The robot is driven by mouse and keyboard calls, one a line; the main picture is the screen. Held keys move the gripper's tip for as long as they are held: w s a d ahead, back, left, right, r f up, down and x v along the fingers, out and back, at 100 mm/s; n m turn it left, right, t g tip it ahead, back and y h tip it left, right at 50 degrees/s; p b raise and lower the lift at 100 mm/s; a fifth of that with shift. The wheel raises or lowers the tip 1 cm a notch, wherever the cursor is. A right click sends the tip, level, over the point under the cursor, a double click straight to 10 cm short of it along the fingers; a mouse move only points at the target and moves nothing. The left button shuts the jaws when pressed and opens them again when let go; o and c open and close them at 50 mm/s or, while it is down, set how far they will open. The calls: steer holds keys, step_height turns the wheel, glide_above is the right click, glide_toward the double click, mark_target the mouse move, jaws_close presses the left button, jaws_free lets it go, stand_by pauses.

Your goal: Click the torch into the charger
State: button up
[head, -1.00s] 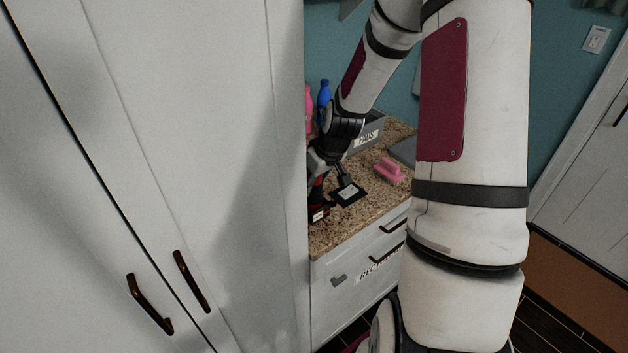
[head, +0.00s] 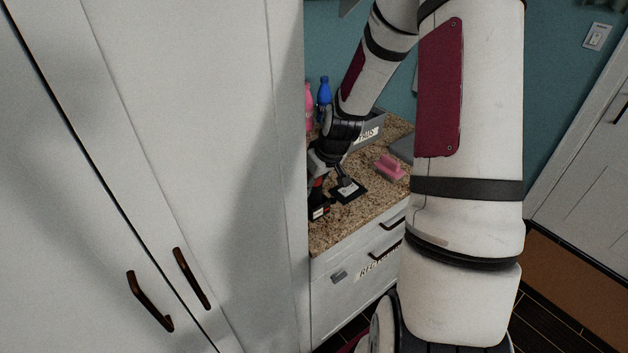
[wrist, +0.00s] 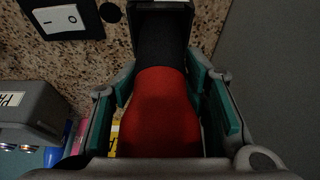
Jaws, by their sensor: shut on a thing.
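The torch (wrist: 165,110) has a red body and a black upper part, and lies between the teal-padded fingers of my gripper (wrist: 168,92). My gripper is shut on it. In the head view a strip of the red torch (head: 317,184) shows below my gripper, beside the cabinet edge. The torch's black part runs up to a dark block at the top of the wrist view, probably the charger (wrist: 163,5). In the head view a small dark box with a pale label, likely the charger (head: 319,211), sits on the counter under the torch. Whether the torch is seated is hidden.
A black plate with a white switch panel (wrist: 62,22) lies on the speckled counter (head: 345,222), close by. A pink brush (head: 388,167), a grey labelled bin (head: 372,131) and pink and blue bottles (head: 324,90) stand behind. A tall white cabinet (head: 200,120) blocks the left side.

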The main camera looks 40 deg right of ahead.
steer(key=shift+f, duration=0.2)
steer(key=o, duration=1.5)
steer(key=shift+c, duration=0.2)
steer(key=v, duration=1.2)
